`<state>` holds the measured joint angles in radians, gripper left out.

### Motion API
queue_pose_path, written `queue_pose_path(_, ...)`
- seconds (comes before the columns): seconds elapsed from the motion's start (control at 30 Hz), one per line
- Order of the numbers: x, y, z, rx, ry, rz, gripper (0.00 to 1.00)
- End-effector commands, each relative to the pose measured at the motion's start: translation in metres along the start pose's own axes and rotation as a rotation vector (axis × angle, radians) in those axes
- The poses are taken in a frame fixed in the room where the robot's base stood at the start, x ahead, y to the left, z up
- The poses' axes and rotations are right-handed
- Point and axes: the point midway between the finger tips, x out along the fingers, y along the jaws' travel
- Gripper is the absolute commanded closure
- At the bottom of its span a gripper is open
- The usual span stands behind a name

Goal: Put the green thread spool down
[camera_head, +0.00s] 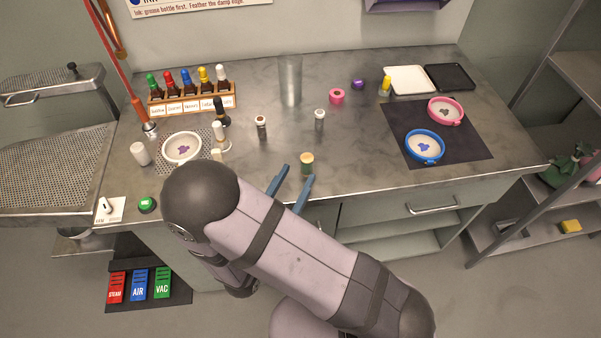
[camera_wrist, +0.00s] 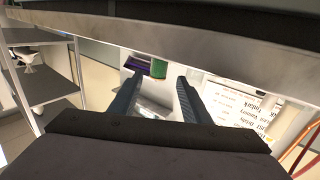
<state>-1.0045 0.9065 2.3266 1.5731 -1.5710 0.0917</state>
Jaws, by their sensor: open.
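The green thread spool (camera_head: 307,167), with a tan top, stands upright at the front edge of the grey worktop (camera_head: 365,155). My gripper (camera_head: 297,173) is open, with its two blue fingers just in front of the spool at the worktop's edge. In the wrist view the spool (camera_wrist: 159,69) shows beyond and between the open fingertips (camera_wrist: 160,78), apart from both. That view appears upside down, with the worktop edge across its top. Nothing is held.
Small bottles (camera_head: 261,127) stand left of the spool and a glass cylinder (camera_head: 290,80) behind. A pink spool (camera_head: 337,96) and purple spool (camera_head: 358,84) stand farther back. A black mat (camera_head: 465,148) with a blue hoop (camera_head: 424,147) lies right. The worktop between spool and mat is clear.

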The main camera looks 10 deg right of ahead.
Motion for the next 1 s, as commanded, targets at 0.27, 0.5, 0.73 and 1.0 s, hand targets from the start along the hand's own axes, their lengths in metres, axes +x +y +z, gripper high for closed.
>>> queue_pose_path(0.27, -0.009, 0.0, 0.0, 0.0, -0.001, 0.001, 0.53)
queue_pose_path(0.5, -0.009, 0.0, 0.0, 0.0, -0.001, 0.001, 0.53)
queue_pose_path(0.73, -0.009, 0.001, 0.005, 0.0, 0.0, 0.003, 0.53)
queue_pose_path(1.0, -0.002, -0.011, 0.018, 0.137, -0.003, 0.028, 0.53)
